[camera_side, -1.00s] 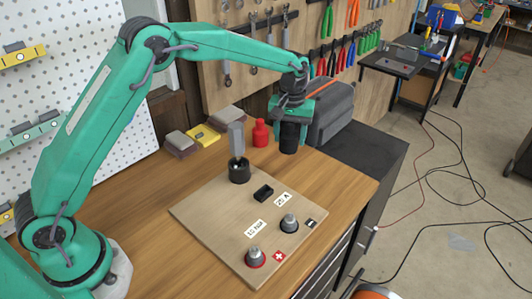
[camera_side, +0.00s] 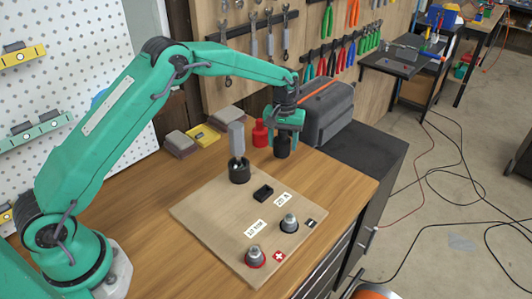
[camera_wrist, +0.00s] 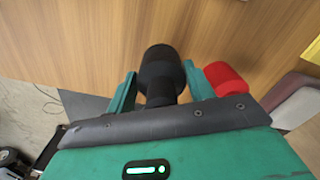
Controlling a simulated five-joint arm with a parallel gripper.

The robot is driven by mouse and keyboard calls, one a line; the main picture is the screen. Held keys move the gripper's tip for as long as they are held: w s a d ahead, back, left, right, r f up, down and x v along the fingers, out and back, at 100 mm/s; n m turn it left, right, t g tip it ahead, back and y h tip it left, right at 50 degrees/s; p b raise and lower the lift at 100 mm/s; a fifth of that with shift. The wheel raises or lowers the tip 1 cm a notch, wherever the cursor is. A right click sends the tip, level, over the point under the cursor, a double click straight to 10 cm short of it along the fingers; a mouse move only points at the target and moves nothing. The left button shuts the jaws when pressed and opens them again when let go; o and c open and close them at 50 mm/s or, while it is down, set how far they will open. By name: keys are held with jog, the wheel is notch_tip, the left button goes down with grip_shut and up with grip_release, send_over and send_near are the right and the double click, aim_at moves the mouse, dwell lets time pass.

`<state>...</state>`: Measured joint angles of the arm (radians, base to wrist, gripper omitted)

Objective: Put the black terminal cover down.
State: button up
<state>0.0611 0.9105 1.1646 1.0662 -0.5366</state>
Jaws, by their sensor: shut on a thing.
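The black terminal cover (camera_side: 282,149) hangs upright between the fingers of my gripper (camera_side: 285,128), over the back right part of the wooden bench. My gripper is shut on it. In the wrist view the cover (camera_wrist: 161,66) shows as a dark rounded piece between the two green fingers (camera_wrist: 160,92). Its underside is very near the bench top; I cannot tell whether it touches. The red terminal cover (camera_side: 260,133) stands on the bench just left of it, and shows right of the fingers in the wrist view (camera_wrist: 226,78).
A board (camera_side: 205,211) carries two metal terminals, the plus one (camera_side: 255,256) and the minus one (camera_side: 289,223), and a small black block (camera_side: 263,192). A grey-handled tool (camera_side: 236,140) stands in a black holder (camera_side: 239,173). A grey case (camera_side: 328,113) stands behind my gripper.

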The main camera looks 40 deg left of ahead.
jog(key=shift+f, duration=0.6)
jog(key=shift+f, duration=0.2)
jog(key=o, duration=1.3)
jog(key=shift+c, duration=0.2)
jog(key=shift+r, duration=0.15)
notch_tip(320, 180, up, 11)
jog(key=shift+r, duration=0.6)
jog(key=shift+r, duration=0.1)
